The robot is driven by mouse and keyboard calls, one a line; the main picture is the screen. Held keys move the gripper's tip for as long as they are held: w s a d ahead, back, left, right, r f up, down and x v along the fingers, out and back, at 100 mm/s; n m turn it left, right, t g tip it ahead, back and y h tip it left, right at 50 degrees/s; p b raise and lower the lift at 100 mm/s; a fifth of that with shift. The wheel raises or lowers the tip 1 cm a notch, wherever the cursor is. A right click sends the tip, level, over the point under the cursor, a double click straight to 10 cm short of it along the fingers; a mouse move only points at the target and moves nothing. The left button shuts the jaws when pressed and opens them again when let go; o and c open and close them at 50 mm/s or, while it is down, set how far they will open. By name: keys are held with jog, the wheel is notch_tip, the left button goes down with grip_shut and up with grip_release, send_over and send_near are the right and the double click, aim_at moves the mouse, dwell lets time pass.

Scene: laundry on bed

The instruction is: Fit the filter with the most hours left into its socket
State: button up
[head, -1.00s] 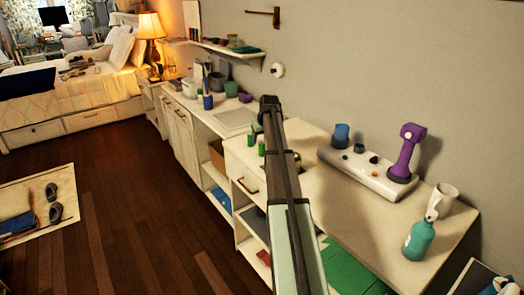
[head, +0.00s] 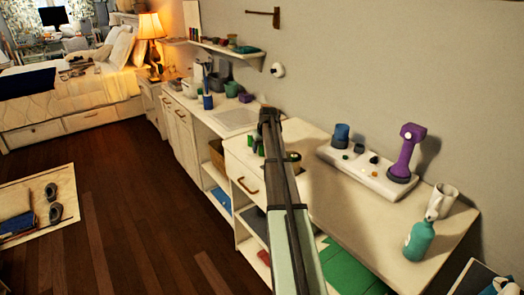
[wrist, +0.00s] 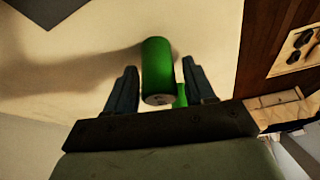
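In the wrist view, a green cylinder (wrist: 158,65) with a grey end stands between the spread fingers of my gripper (wrist: 160,85). Small gaps show on both sides of it. Part of a second green piece (wrist: 181,95) shows behind it near the right finger. In the head view my gripper (head: 268,112) is over the left part of the desk, and my arm hides much of what is below. Green cylinders show left (head: 256,143) and right (head: 293,158) of the arm. A white socket base (head: 350,168) holds a blue cylinder (head: 341,134) and a purple device (head: 405,152). No hour readings are legible.
A wall shelf (head: 225,50) is at the back left. The desk top (head: 345,215) is clear in front of the base.

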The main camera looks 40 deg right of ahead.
jog(key=c, duration=0.8)
notch_tip(320, 180, up, 10)
jog(key=shift+r, duration=0.1)
dwell(0.3)
